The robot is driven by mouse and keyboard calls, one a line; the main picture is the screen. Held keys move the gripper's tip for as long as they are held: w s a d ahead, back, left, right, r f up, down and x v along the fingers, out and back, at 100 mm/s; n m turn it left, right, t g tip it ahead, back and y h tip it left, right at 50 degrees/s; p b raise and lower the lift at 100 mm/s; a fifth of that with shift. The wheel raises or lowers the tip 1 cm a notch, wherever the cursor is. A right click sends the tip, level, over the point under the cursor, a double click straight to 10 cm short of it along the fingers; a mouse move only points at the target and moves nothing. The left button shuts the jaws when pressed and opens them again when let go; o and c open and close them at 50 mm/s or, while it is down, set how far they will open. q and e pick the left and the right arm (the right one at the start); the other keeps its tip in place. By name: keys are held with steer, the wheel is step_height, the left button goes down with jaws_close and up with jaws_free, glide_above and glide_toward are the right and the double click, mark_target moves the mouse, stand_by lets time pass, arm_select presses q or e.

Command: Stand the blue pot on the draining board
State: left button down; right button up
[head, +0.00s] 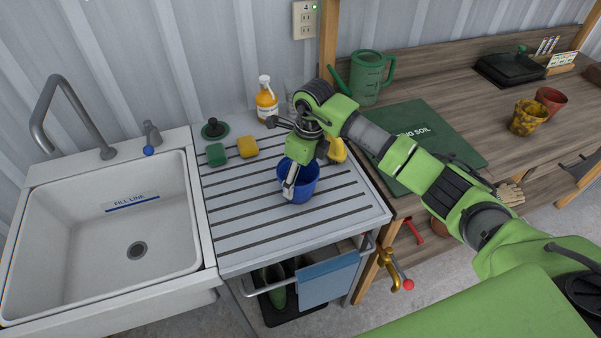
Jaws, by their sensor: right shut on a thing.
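The blue pot (303,188) is upright at the right part of the grooved draining board (240,250). It looks to be on the board or just above it; I cannot tell if its base touches. My right gripper (290,186) reaches down from above and is shut on the pot's near left wall, with a finger in front of it. Part of the pot's rim and inside is hidden by the gripper. My left gripper does not show.
The white sink (110,235) is left of the board. A green watering can (369,78) is on the wooden bench, right. The board's front left is clear.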

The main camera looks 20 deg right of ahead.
steer(key=shift+f, duration=0.1)
steer(key=o, duration=0.9)
steer(key=r+b, duration=0.1)
steer(key=r, duration=0.3)
steer(key=r+b, duration=0.1)
steer(key=r, duration=0.3)
steer(key=s+d+r+b, duration=0.1)
steer(key=r, duration=0.3)
steer(key=shift+r+b, duration=0.1)
steer(key=shift+b, duration=0.3)
